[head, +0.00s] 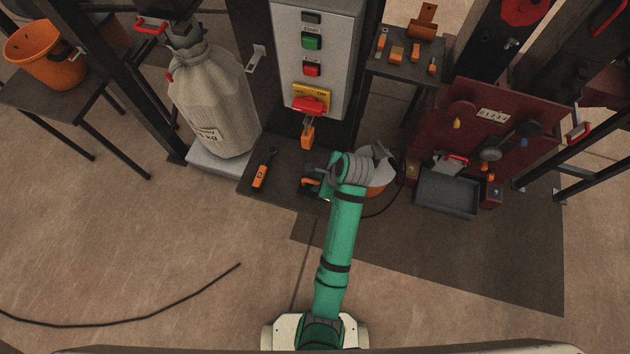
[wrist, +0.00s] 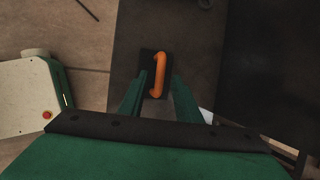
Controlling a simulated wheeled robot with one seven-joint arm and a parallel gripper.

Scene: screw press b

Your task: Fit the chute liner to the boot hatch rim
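A black block with an orange handle (wrist: 159,74) stands on a dark shelf in the wrist view; the handle (head: 310,183) also shows in the head view, left of my wrist. I cannot tell whether it is the chute liner. My gripper (wrist: 158,84) is open, with one green finger on each side of the handle's near end and gaps visible between. In the head view my wrist hides the fingers. A dark red machine (head: 470,125) with a grey tray (head: 447,194) stands at the right. I cannot make out the boot hatch rim for certain.
An orange-handled tool (head: 263,168) lies on the dark shelf (head: 285,187). A control cabinet (head: 324,25) rises behind it. A white sack (head: 215,100) stands left, and an orange bucket (head: 45,53) is at far left. A bench (head: 405,71) holds small orange tools. The front floor is open.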

